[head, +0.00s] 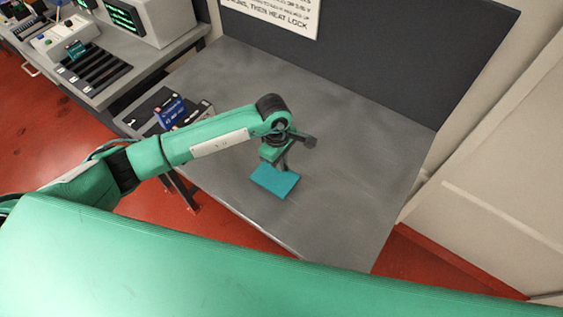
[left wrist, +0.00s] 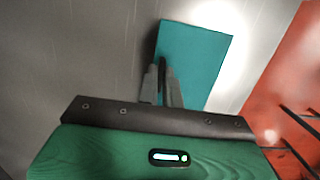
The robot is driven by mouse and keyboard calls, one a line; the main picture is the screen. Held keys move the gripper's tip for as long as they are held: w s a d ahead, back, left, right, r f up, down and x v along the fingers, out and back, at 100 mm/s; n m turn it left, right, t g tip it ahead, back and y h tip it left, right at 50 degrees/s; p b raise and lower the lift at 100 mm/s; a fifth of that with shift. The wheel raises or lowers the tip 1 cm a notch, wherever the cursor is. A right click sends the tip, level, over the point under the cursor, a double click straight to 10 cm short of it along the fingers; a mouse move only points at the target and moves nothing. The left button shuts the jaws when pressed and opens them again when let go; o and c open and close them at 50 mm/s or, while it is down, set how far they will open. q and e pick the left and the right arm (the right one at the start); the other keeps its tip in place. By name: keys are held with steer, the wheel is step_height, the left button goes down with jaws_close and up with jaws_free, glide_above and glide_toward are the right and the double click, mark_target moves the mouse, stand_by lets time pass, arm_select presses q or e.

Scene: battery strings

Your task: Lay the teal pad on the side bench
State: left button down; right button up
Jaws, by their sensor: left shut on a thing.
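The teal pad (head: 275,181) is a flat rectangle at the front part of the grey side bench (head: 345,165) in the head view. My left gripper (head: 286,166) is above the bench and shut on the pad's edge. In the left wrist view, the pad (left wrist: 198,58) extends out beyond the two fingers of my left gripper (left wrist: 163,85), over the grey bench top (left wrist: 70,50). I cannot tell whether the pad touches the bench or hangs just above it. My right gripper is not in view.
A blue box (head: 170,112) stands on a dark tray at the bench's left edge. A dark panel (head: 370,55) with a white sign (head: 272,12) closes the back. Another bench with instruments (head: 150,20) is at upper left. The bench's right side is clear.

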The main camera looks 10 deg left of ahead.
arm_select(q)
steer(key=shift+f, duration=1.15)
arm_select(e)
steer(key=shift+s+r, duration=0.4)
arm_select(q)
steer(key=shift+f, duration=0.1)
steer(key=c, duration=1.6)
jaws_free()
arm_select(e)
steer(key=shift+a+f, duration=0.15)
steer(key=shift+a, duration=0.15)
